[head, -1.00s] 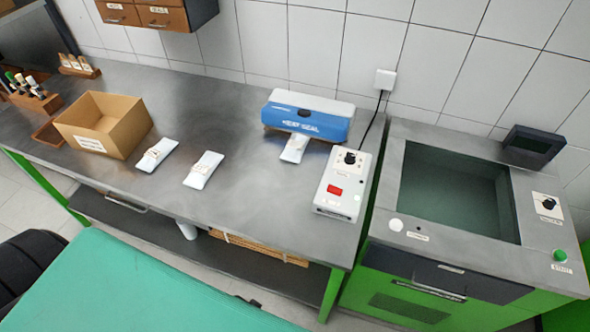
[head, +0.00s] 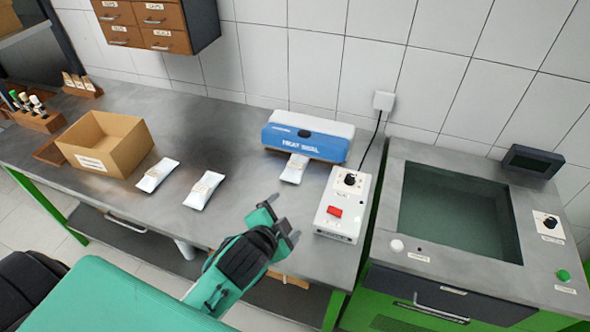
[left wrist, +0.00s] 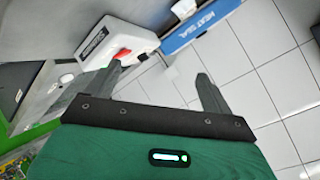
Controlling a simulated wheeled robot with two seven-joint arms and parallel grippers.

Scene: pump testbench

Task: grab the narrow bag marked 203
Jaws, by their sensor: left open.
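Three narrow white bags lie on the steel bench. One bag (head: 156,175) is beside the cardboard box, one bag (head: 204,189) is at the bench middle, and one bag (head: 294,168) lies at the front of the blue heat sealer (head: 306,138). Their printed numbers are too small to read, so I cannot tell which is 203. My left gripper (head: 283,214) is open and empty near the bench's front edge, in front of the sealer. In the left wrist view its two fingers (left wrist: 160,80) stand apart. My right gripper is not in view.
A white control box (head: 343,205) with a red switch stands right of the sealer. An open cardboard box (head: 104,145) and tube racks stand at the left. A grey tank (head: 455,215) stands at the right. The bench between the bags and sealer is clear.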

